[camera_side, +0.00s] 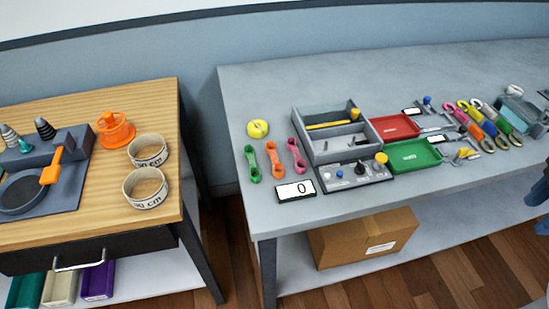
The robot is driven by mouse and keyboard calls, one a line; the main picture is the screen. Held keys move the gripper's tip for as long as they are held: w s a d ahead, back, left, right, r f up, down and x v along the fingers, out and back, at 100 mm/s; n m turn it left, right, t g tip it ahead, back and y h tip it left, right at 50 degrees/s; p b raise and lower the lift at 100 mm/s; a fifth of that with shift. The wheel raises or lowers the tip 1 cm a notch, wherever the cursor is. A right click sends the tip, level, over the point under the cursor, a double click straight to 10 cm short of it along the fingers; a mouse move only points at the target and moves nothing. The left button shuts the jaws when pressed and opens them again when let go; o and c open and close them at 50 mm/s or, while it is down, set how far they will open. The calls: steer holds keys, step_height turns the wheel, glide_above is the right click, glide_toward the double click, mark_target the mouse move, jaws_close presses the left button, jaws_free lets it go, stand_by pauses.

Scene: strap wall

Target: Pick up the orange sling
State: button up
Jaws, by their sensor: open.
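An orange piece with a loop at each end (274,161) lies on the grey table near its left end; it looks like the orange sling. It lies between a similar green piece (251,163) on its left and a pink one (297,156) on its right, with small gaps between them. Nothing covers it. My gripper does not show in this view.
A white display reading 0 (296,191) lies just in front of the orange piece. A yellow round object (258,128) lies behind. A grey divided box (318,118), red tray (393,127) and green tray (413,156) stand to the right. Several coloured hooked straps lie farther right.

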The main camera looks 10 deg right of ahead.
steer(key=m+t, duration=0.4)
steer(key=m, duration=0.9)
glide_above(276, 159)
steer(key=s, duration=0.2)
step_height(276, 159, down, 14)
steer(key=shift+w+d+r, duration=0.15)
steer(key=x, duration=0.3)
steer(key=shift+f, duration=0.5)
steer(key=shift+w+f, duration=0.15)
steer(key=shift+f, duration=0.5)
jaws_close()
